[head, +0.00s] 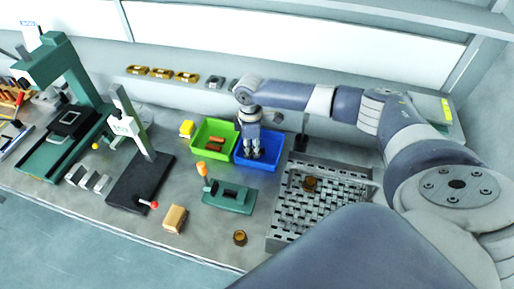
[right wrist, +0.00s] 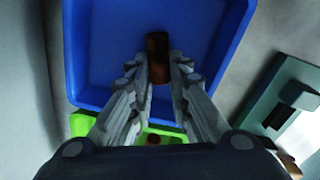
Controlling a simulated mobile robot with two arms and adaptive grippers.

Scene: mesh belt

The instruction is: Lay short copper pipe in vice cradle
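A short brown copper pipe (right wrist: 157,57) is between my right gripper's fingertips in the right wrist view, with both fingers against its sides. My right gripper (head: 254,154) points down into the blue bin (head: 277,166); the pipe cannot be made out there in the head view. The blue bin's floor also shows behind the pipe in the right wrist view (right wrist: 100,60). The green vice (head: 230,196) stands in front of the bins, its cradle empty. It seems to show partly at the right edge of the right wrist view (right wrist: 280,90). My left gripper is not in view.
A green bin (head: 196,146) with orange-brown pieces adjoins the blue bin. An orange-handled tool (head: 201,169) stands behind the vice. A perforated metal tray (head: 290,225) lies right, a wooden block (head: 175,218) and brown ring (head: 240,238) in front. A black-based stand (head: 138,185) is left.

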